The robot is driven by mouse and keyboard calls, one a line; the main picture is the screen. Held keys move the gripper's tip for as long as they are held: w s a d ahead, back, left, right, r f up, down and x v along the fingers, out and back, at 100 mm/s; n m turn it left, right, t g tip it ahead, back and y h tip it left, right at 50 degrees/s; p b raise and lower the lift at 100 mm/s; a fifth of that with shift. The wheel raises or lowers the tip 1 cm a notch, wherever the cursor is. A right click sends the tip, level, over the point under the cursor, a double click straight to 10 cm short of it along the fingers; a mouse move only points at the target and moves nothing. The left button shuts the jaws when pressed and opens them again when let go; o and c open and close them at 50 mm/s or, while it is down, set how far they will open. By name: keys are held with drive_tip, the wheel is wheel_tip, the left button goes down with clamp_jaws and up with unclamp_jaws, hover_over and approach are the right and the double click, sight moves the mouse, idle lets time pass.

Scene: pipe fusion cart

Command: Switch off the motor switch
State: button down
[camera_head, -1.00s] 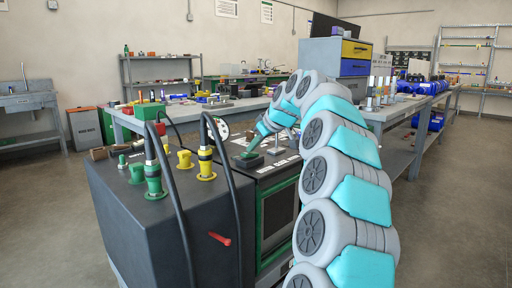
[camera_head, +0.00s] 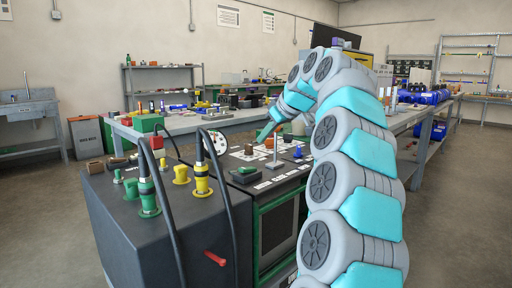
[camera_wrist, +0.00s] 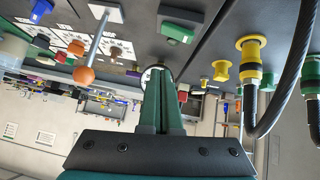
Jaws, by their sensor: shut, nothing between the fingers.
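The cart's panel (camera_head: 285,178) carries a dark switch box with a green button (camera_head: 244,175), most likely the motor switch. In the wrist view this switch box (camera_wrist: 178,32) is near the top, with its green button face showing; I cannot read a label or tell its position. My gripper (camera_head: 263,137) hangs above the panel, behind the switch box and apart from it. In the wrist view my gripper's green fingers (camera_wrist: 157,72) are together, with nothing between them.
A metal lever with an orange ball (camera_wrist: 84,75) stands on the panel near my gripper. Yellow knobs (camera_head: 181,175) and black cables (camera_head: 232,195) are to the left. A red handle (camera_head: 215,259) sticks out in front. A round gauge (camera_head: 217,142) stands behind.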

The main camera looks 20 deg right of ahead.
drive_tip(key=shift+d+v, duration=0.2)
drive_tip(key=shift+v, duration=0.8)
drive_tip(key=shift+d+v, duration=0.2)
drive_tip(key=shift+v, duration=0.75)
drive_tip(key=shift+w, duration=0.1)
drive_tip(key=s+a+f+g, duration=0.3)
drive_tip(key=s+a+f, duration=0.4)
drive_tip(key=a, duration=0.3)
drive_tip(key=s+a+f+g, duration=0.2)
drive_tip(key=s+a+f, duration=0.5)
drive_tip(key=a, duration=0.4)
drive_tip(key=s+f+m+g+h, duration=0.1)
drive_tip(key=s+f+m+g, duration=0.1)
drive_tip(key=s+f, duration=0.9)
drive_tip(key=s+f+m+g+h, duration=0.1)
drive_tip(key=s+f+m+g, duration=0.1)
drive_tip(key=s+f, duration=0.9)
drive_tip(key=s+a+g, duration=0.1)
drive_tip(key=s, duration=0.6)
drive_tip(key=shift+m+g, duration=0.3)
